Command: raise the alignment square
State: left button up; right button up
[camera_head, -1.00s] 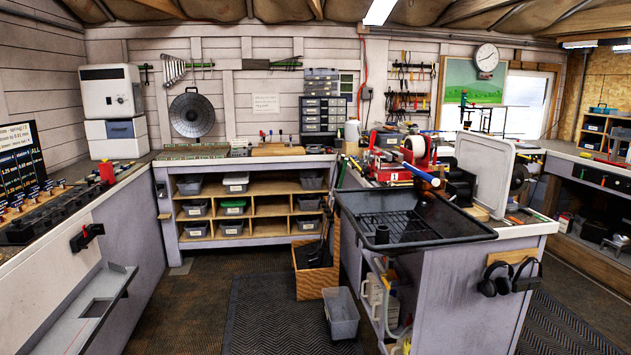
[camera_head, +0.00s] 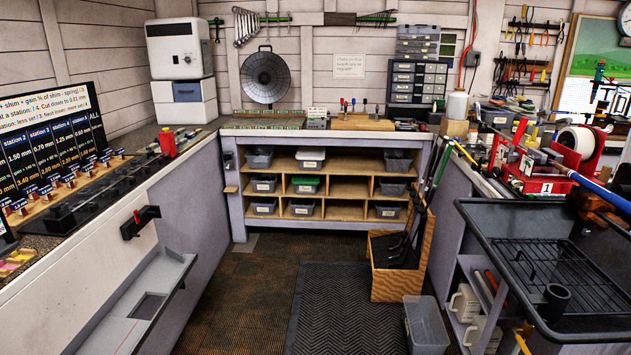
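I cannot tell for certain which thing is the alignment square. A grey ledge (camera_head: 135,308) with a rectangular cutout and a thin red line sticks out from the front of the left bench. It lies low, below the bench top. A black bracket (camera_head: 140,221) is fixed to the bench front above it. Neither of my grippers is in view.
The left bench (camera_head: 185,175) carries a row of small blocks and a dark sign (camera_head: 50,142). The right bench has a black tray (camera_head: 490,240). A wooden box (camera_head: 398,285) and a grey bin (camera_head: 426,325) stand on the floor. The dark mat (camera_head: 340,310) is clear.

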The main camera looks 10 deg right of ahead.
aim_at(464, 154)
jog(key=i+j+z, duration=0.15)
jog(key=i, duration=1.75)
